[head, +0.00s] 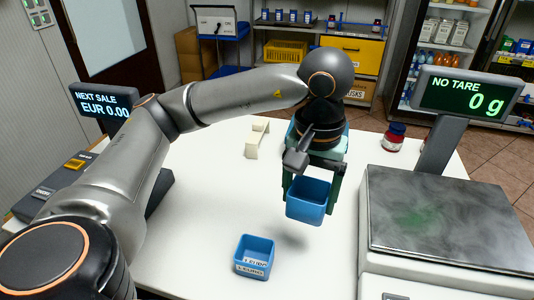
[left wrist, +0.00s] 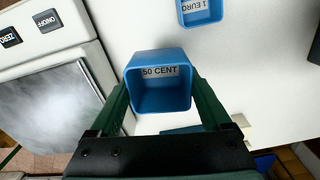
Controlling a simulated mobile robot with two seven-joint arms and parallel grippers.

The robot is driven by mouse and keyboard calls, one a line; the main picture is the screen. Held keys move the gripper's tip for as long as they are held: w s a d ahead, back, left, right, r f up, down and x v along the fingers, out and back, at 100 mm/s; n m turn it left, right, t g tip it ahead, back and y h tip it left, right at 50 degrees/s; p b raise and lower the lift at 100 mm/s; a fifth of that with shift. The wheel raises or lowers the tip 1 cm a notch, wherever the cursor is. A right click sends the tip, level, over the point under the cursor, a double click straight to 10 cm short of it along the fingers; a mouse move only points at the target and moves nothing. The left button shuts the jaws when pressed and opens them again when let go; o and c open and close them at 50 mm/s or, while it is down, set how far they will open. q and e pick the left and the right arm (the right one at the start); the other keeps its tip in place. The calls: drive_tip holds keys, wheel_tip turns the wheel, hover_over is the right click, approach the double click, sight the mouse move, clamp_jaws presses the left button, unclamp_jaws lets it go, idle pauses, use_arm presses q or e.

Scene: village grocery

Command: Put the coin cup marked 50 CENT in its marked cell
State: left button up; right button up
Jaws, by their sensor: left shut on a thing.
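The blue coin cup marked 50 CENT (head: 307,203) hangs above the white counter, held between the green fingers of my left gripper (head: 310,200). In the left wrist view the cup (left wrist: 160,98) shows its open top and the label 50 CENT, with a finger against each side. A second blue cup, marked 1 EURO (head: 254,258), stands on the counter nearer the front and left; it also shows at the top of the left wrist view (left wrist: 199,13). I cannot make out the marked cell; my arm hides part of a blue thing behind the gripper. My right gripper is not in view.
A scale (head: 447,222) with a raised display stands on the right. A cash register display (head: 104,101) is on the left, behind my arm. A cream stand (head: 257,138) and a red-and-blue jar (head: 393,138) are farther back. The counter between is clear.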

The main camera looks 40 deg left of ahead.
use_arm(q)
drive_tip(key=shift+s+a+r+n+b, duration=0.3)
drive_tip(key=shift+r+n+b, duration=0.15)
drive_tip(key=shift+n+b, duration=0.25)
drive_tip(key=shift+a+r, duration=0.1)
drive_tip(key=shift+a, duration=0.1)
drive_tip(key=w+a+f, duration=0.2)
drive_tip(key=w, duration=0.1)
drive_tip(key=w+a+f+b, duration=0.1)
drive_tip(key=w+a+f, duration=0.2)
drive_tip(key=w+a+f+b, duration=0.1)
drive_tip(key=w+a+f, duration=0.2)
drive_tip(key=shift+w, duration=0.1)
drive_tip(key=shift+w+a+f, duration=0.1)
drive_tip(key=shift+w+f, duration=0.1)
drive_tip(key=shift+w+a+f, duration=0.25)
drive_tip(key=shift+f, duration=0.2)
wheel_tip(320, 180, down, 3)
drive_tip(key=shift+a+f, duration=0.1)
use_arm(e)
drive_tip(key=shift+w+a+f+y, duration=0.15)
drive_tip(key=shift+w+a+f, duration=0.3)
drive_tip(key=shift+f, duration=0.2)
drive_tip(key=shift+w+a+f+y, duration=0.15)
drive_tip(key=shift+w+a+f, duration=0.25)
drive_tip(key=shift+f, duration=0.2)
